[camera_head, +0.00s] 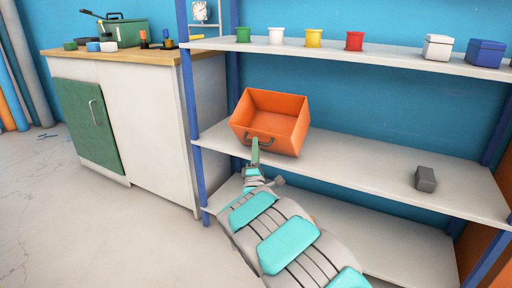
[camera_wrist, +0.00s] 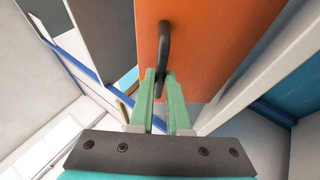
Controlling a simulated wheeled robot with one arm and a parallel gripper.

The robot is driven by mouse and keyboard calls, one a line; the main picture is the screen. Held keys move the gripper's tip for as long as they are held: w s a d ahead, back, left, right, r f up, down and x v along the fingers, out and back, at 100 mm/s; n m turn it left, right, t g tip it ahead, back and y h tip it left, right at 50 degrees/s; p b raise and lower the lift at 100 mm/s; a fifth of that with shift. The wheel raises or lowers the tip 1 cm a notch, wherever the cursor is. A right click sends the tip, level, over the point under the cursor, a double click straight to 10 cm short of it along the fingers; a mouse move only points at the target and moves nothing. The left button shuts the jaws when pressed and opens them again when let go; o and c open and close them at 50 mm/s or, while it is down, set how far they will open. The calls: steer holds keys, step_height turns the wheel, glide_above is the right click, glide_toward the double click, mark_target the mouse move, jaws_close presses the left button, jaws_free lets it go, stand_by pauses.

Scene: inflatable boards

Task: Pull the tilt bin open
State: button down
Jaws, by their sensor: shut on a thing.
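The orange tilt bin (camera_head: 296,139) stands on the middle shelf near its left end. Its open top shows an empty inside, and it looks tipped towards me. A dark bow handle (camera_head: 268,141) sits on its front face. My gripper (camera_head: 255,147) reaches up from below and is shut on this handle. In the wrist view the green fingers of my gripper (camera_wrist: 160,78) close around the lower part of the dark handle (camera_wrist: 164,38), against the bin's orange front (camera_wrist: 215,40). The fingers hide part of the handle.
The middle shelf board (camera_head: 365,170) is bare right of the bin up to a grey block (camera_head: 425,178). Coloured pots and two boxes line the upper shelf (camera_head: 390,59). A blue post (camera_head: 190,110) stands close left. A cabinet with a green door (camera_head: 88,125) stands further left.

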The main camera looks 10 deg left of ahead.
steer(key=shift+d+f, duration=0.15)
steer(key=shift+f, duration=0.25)
steer(key=c, duration=1.2)
jaws_free()
steer(key=shift+w+f, duration=0.1)
steer(key=shift+w, duration=0.05)
steer(key=shift+o, duration=1.6)
steer(key=shift+r, duration=0.2)
steer(key=v, duration=0.7)
steer(key=shift+s+f, duration=0.2)
steer(key=shift+s, duration=0.2)
